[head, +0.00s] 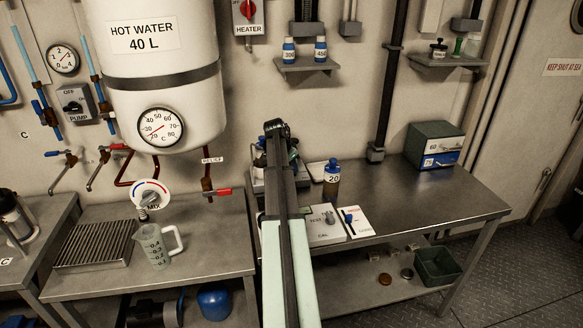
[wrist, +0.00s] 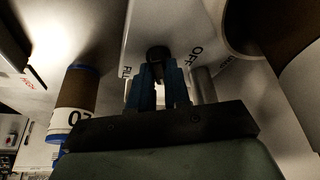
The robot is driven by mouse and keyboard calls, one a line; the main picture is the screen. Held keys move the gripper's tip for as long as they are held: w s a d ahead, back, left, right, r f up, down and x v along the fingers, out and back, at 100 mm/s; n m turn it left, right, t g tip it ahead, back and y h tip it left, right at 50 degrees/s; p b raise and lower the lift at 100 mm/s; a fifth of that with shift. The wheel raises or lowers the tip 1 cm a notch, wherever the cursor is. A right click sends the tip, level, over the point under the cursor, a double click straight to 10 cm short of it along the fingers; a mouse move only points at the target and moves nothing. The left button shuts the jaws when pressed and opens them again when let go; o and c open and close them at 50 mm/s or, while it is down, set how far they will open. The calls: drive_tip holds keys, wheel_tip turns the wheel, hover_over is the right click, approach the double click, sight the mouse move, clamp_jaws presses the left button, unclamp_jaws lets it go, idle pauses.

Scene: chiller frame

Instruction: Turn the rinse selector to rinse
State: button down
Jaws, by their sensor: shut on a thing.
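In the wrist view, the rinse selector is a dark knob (wrist: 157,52) on a pale plate (wrist: 175,28). FILL is printed on the left part of the plate and OFF on the right. No rinse mark can be read, and where the knob points cannot be made out. My gripper (wrist: 158,70) has its two blue fingers shut on the knob, one on each side. In the head view my arm covers the selector and the fingertips.
A bottle marked 20 (head: 332,174) stands close to the right of my arm; it also shows in the wrist view (wrist: 76,95). Flat panels with small knobs (head: 328,222) lie on the bench in front. A jug (head: 157,246) stands on the left bench. The right bench top (head: 420,200) is mostly clear.

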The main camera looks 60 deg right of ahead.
drive_tip(key=c, duration=1.1)
unclamp_jaws()
wheel_tip(320, 180, up, 10)
idle(0.3)
